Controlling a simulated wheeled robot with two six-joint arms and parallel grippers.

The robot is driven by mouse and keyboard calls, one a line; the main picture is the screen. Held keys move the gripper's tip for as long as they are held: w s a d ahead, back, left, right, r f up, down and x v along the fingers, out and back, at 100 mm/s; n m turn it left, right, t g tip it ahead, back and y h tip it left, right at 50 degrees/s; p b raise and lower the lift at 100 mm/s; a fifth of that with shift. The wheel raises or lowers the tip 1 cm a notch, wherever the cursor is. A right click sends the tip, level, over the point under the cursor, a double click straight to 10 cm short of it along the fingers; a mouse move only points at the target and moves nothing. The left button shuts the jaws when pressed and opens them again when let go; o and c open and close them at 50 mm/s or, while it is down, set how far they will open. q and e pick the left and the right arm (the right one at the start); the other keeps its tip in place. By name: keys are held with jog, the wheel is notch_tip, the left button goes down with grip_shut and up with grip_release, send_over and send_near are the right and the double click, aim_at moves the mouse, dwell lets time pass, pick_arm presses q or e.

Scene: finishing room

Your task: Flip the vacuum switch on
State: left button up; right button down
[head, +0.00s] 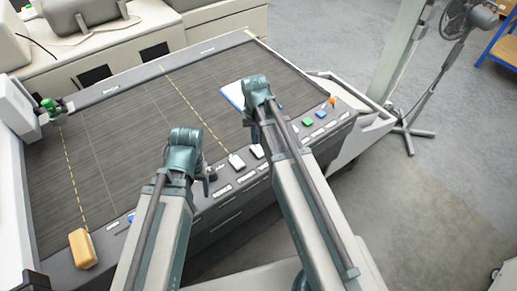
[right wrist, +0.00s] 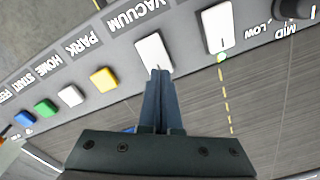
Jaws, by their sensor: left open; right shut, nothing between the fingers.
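The vacuum switch (right wrist: 154,53) is a white rocker beside the printed word VACUUM in the right wrist view. It also shows in the head view (head: 257,151), just left of my right arm. My right gripper (right wrist: 160,76) is shut and empty, its fingertips over the switch's near end; I cannot tell if they touch it. In the head view the right gripper (head: 254,112) is mostly hidden by its own wrist. My left gripper (head: 184,150) is open above the panel's front edge, left of the switches, its fingers largely hidden.
A second white rocker (right wrist: 217,28) with a small green light sits beside the vacuum switch, then a black knob (right wrist: 293,8). A yellow button (right wrist: 103,79) is on the other side. An orange block (head: 83,248) lies at the panel's left end. The dark bed (head: 130,130) is largely clear.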

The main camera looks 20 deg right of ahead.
pick_arm(q)
jog(key=shift+f+b, duration=0.75)
jog(key=shift+f, duration=0.1)
pick_arm(e)
jog(key=shift+f, duration=0.8)
pick_arm(q)
jog(key=shift+r, duration=0.15)
pick_arm(e)
jog(key=shift+r, duration=0.15)
notch_tip(320, 180, up, 7)
jog(key=p, duration=0.7)
pick_arm(q)
notch_tip(320, 180, up, 7)
